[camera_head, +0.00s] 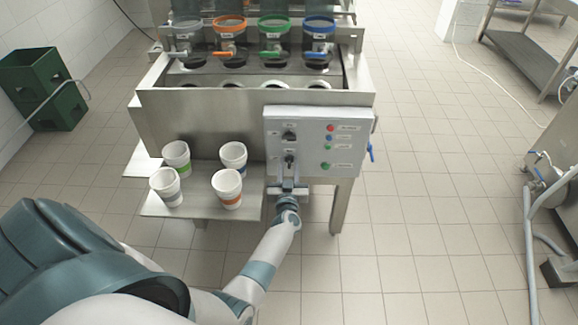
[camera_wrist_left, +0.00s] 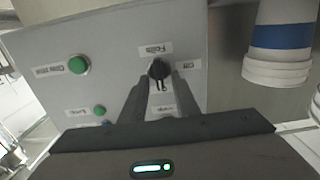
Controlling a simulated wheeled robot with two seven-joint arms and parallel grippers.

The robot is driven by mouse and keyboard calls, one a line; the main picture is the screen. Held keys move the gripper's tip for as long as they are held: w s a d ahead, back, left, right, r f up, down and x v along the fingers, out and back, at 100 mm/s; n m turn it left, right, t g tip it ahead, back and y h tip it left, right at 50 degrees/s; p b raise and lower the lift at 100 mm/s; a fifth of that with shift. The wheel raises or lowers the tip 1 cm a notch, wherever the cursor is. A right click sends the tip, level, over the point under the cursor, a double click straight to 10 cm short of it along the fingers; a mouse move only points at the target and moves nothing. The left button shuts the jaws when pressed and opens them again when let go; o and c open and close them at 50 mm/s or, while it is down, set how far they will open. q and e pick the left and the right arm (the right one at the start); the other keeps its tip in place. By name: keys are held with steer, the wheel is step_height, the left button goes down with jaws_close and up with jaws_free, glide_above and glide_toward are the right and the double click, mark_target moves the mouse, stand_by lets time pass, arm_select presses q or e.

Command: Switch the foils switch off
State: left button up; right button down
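The foils switch (camera_head: 289,160) is the lower of two black rotary knobs on the grey control panel (camera_head: 345,150). In the left wrist view it is a dark knob (camera_wrist_left: 159,69) with a label at its upper edge that seems to read "Foils" and an "Off" label to its right. My left gripper (camera_head: 289,183) is right at the panel, in front of this knob. In the left wrist view the fingertips of my left gripper (camera_wrist_left: 160,82) stand close on either side of the knob. I cannot tell whether they touch it. My right gripper is not in view.
Several cups, one of them this paper cup (camera_head: 229,187), stand on the steel shelf (camera_head: 160,208) left of my gripper. Coloured buttons, one of them green (camera_wrist_left: 78,65), are on the panel. Green crates (camera_head: 40,85) stand far left.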

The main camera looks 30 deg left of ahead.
arm_select(q)
jaws_close()
